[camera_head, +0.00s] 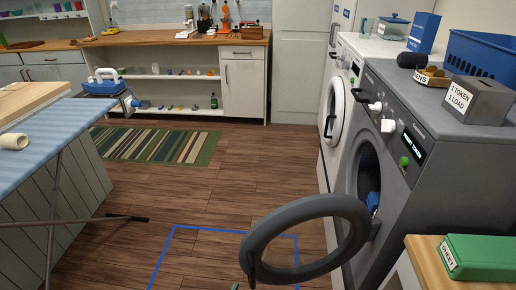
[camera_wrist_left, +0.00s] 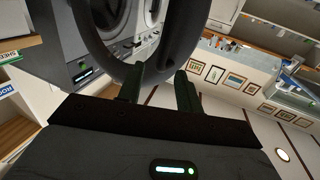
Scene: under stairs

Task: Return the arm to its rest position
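My left gripper (camera_wrist_left: 158,80) shows in the left wrist view with its two dark green fingers apart and nothing between them. The dark ring of the open washer door is just beyond the fingertips; I cannot tell whether they touch it. In the head view only a small green tip shows at the bottom edge, below the open door (camera_head: 257,236); the rest of that arm is out of view. The door stands swung out from the grey washing machine (camera_head: 407,183). A blue item (camera_head: 373,201) shows at the drum opening. My right gripper is not in view.
A token box (camera_head: 479,101) and blue basket (camera_head: 484,60) stand on the grey machine. A green box (camera_head: 484,258) lies on a wooden surface at lower right. An ironing board (camera_head: 60,130) with an iron (camera_head: 101,83) is at left.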

